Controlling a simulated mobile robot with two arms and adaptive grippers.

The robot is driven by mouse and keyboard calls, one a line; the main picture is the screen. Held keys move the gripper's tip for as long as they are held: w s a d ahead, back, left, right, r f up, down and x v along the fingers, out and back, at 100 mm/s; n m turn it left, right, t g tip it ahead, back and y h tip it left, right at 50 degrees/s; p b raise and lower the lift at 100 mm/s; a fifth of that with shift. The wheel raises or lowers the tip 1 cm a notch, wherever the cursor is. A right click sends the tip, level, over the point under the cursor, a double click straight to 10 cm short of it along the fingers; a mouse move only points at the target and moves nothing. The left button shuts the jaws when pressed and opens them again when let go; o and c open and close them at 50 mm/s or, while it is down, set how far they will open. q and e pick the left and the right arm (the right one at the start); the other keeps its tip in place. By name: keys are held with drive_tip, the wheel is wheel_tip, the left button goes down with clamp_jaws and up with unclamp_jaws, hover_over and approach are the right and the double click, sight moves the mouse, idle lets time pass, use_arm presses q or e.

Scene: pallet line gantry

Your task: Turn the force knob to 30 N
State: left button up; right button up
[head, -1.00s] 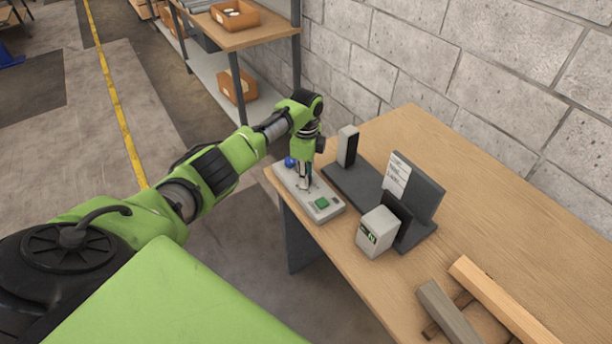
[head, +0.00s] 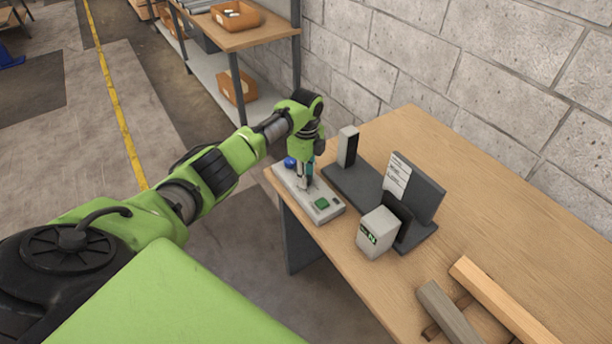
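A light grey control panel (head: 325,211) lies at the left edge of the wooden table. It carries a blue knob (head: 290,162) at its far end and a green button (head: 321,204) at its near end. My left gripper (head: 304,184) points down over the middle of the panel, between the blue knob and the green button. Its fingertips are small and partly dark, so I cannot tell whether they are open or closed on something. The force knob and its scale cannot be made out under the gripper. My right gripper is out of view.
A dark fixture (head: 350,188) with upright blocks and a paper label stands right of the panel. A grey box with a small green display (head: 377,234) is in front of it. Wooden bars (head: 497,300) lie at the near right. The table's far right is clear.

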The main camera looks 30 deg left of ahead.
use_arm(q)
drive_tip(key=o, duration=0.4)
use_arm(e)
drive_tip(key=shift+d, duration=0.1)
use_arm(q)
wheel_tip(320, 180, up, 12)
idle(0.4)
idle(0.4)
